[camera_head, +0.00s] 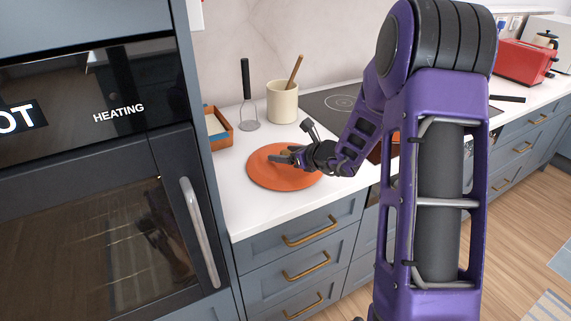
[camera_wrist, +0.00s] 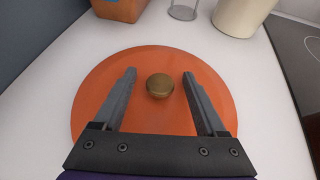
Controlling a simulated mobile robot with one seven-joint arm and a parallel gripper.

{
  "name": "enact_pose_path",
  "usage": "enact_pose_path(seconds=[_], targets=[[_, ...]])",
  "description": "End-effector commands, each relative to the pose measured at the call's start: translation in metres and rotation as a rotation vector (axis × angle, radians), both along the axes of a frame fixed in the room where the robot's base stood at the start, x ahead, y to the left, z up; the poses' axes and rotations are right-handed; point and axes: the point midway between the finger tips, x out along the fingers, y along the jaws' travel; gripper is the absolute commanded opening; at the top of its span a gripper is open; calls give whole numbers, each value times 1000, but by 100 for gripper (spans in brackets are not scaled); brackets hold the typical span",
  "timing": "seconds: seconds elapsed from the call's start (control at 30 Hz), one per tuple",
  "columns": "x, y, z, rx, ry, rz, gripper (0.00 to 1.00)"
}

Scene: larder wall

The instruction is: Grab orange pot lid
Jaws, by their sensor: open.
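The orange pot lid (camera_head: 264,176) lies flat on the white counter, left of the stovetop. In the wrist view the orange lid (camera_wrist: 100,84) fills the middle, with a round brass-coloured knob (camera_wrist: 160,85) at its centre. My gripper (camera_head: 280,157) is above the lid in the head view. In the wrist view my gripper (camera_wrist: 159,76) is open, its two fingers on either side of the knob with gaps between. No finger appears to touch the knob. In the head view the knob is partly hidden by my gripper.
A cream crock (camera_head: 282,103) with a wooden utensil and a dark-handled masher (camera_head: 247,95) stand behind the lid. An orange-brown box (camera_head: 219,130) sits at the left beside the tall oven cabinet. A black stovetop (camera_head: 335,101) and red toaster (camera_head: 522,61) are to the right.

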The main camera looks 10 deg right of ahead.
Motion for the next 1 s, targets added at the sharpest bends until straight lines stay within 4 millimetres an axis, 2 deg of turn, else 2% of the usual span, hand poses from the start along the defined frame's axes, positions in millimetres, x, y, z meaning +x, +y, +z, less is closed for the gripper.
enact_pose_path(seconds=[0.07, 0.1, 0.5, 1.0], targets=[[0, 0, 0, 0, 0, 0, 74], [0, 0, 0, 0, 0, 0, 70], [0, 0, 0, 0, 0, 0, 0], [-1, -1, 0, 0, 0, 0, 0]])
